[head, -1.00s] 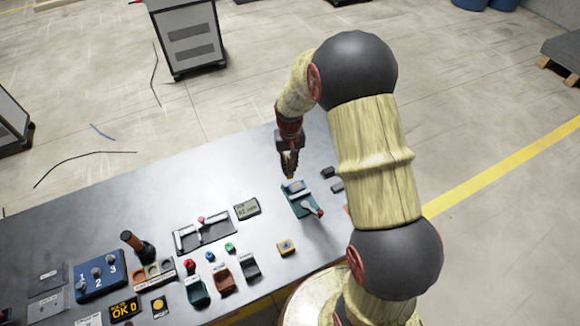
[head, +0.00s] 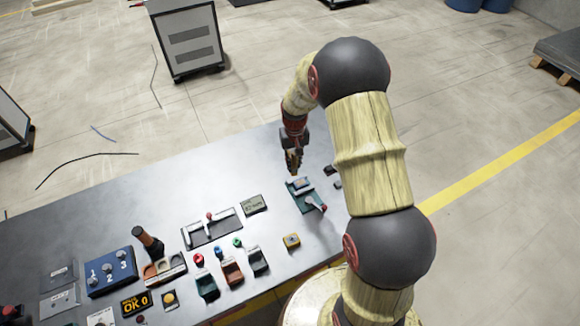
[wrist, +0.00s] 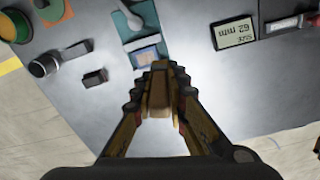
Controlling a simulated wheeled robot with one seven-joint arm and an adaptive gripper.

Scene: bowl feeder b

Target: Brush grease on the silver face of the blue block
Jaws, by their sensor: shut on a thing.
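In the wrist view the block (wrist: 146,58) lies just beyond my fingertips, with a pale face showing. My gripper (head: 294,160) is above the block, pointing down. It also shows in the wrist view (wrist: 158,95), shut on a tan, wood-coloured piece (wrist: 157,98), which looks like the brush. Its bristles are hidden or too small to make out, and I cannot tell whether it touches the block.
A size display (head: 253,204) and a slide gauge (head: 211,229) lie left of the fixture. Small dark parts (wrist: 95,77) lie beside the fixture.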

